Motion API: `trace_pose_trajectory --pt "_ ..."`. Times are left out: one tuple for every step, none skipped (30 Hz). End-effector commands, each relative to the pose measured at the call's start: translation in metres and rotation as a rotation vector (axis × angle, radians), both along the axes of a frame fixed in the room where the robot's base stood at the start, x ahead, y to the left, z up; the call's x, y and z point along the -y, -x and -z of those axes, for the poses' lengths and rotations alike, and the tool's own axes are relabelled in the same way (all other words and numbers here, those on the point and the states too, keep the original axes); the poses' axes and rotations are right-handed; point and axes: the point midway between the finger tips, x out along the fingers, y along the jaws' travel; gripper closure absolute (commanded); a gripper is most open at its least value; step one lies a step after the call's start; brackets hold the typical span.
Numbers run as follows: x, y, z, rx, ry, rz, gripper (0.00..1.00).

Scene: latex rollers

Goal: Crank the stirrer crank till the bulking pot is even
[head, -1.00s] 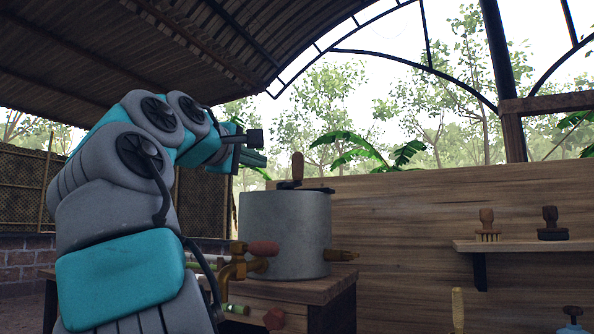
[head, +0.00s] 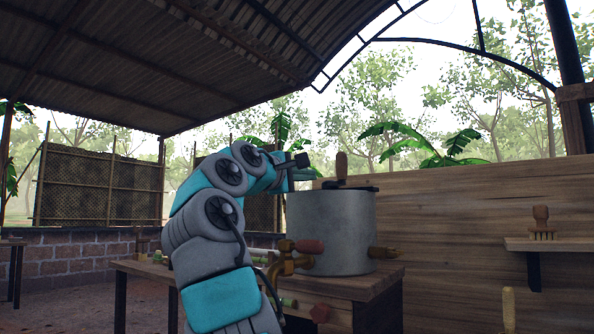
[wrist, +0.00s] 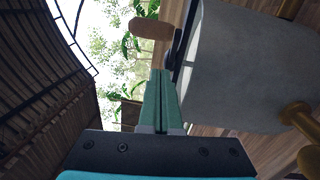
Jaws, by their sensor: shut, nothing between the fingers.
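The bulking pot (head: 330,232) is a grey metal cylinder standing upright on a wooden bench. The stirrer crank has an upright wooden handle (head: 341,166) above the dark bar across the pot's top. It also shows in the wrist view as a brown grip (wrist: 150,28) beside the pot wall (wrist: 235,70). My gripper (head: 305,175) is level with the pot's top, just left of the handle and apart from it. In the wrist view its green fingers (wrist: 160,74) are shut together and empty. The pot's contents are hidden by its wall.
A brass tap (head: 284,260) with a reddish handle (head: 310,246) juts from the pot's front left, and a brass spout (head: 385,253) from its right. The wooden bench (head: 370,290) is below. A wall shelf (head: 560,244) holds a wooden tool (head: 541,222).

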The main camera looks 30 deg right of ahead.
Motion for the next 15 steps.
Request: trace_pose_trajectory --pt "0.008 -0.005 -0.001 -0.002 -0.003 0.000 1.00" --pt "0.012 -0.006 -0.002 -0.002 -0.002 0.000 1.00" --pt "0.016 -0.005 -0.002 0.000 -0.001 0.000 1.00" --pt "0.019 -0.002 -0.002 0.003 0.000 0.000 1.00" --pt "0.021 -0.001 -0.003 0.003 0.000 0.000 1.00" --pt "0.025 0.001 -0.003 0.002 0.000 0.000 1.00" --pt "0.028 0.002 -0.003 0.001 0.000 0.000 1.00" --pt "0.031 0.003 -0.003 0.001 0.000 0.000 1.00" --pt "0.034 0.004 -0.004 0.002 -0.001 0.000 1.00" --pt "0.037 0.005 -0.004 0.002 -0.001 -0.001 1.00" --pt "0.039 0.006 -0.004 0.001 -0.001 0.000 1.00" --pt "0.041 0.008 -0.005 0.001 -0.001 0.000 1.00" --pt "0.043 0.008 -0.005 0.001 -0.001 0.000 1.00" --pt "0.045 0.009 -0.005 0.000 -0.001 0.000 1.00" --pt "0.046 0.010 -0.005 -0.001 -0.001 0.001 1.00"
